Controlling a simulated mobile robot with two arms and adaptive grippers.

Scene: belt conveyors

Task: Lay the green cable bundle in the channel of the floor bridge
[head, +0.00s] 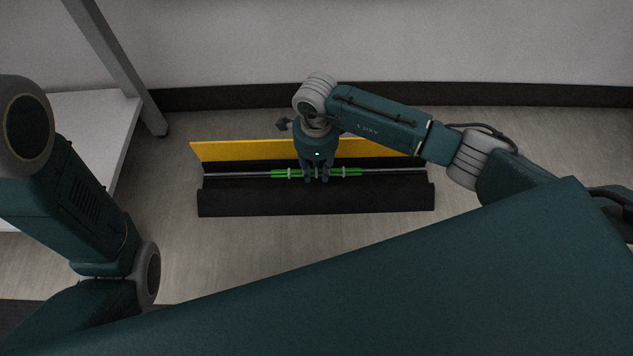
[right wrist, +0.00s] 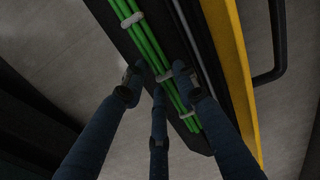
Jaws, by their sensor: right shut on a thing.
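The green cable bundle (head: 285,173), bound with pale ties, lies lengthwise along the middle of the black floor bridge (head: 250,202). The bridge's yellow lid (head: 235,151) stands open along the far side. My right gripper (head: 317,179) points down and is shut on the bundle near its middle. In the right wrist view its fingers (right wrist: 162,90) close around the green strands (right wrist: 146,45), which run along the bridge's black strip beside a grey rod (right wrist: 188,38). I cannot tell whether the bundle rests in the channel or is held just above it. My left gripper is out of view.
A white shelf (head: 85,115) with a grey leg (head: 125,65) stands at the left. The wall's dark skirting (head: 520,96) runs behind the bridge. The floor (head: 510,128) at right is clear. A dark bent bar (right wrist: 279,45) shows past the yellow lid.

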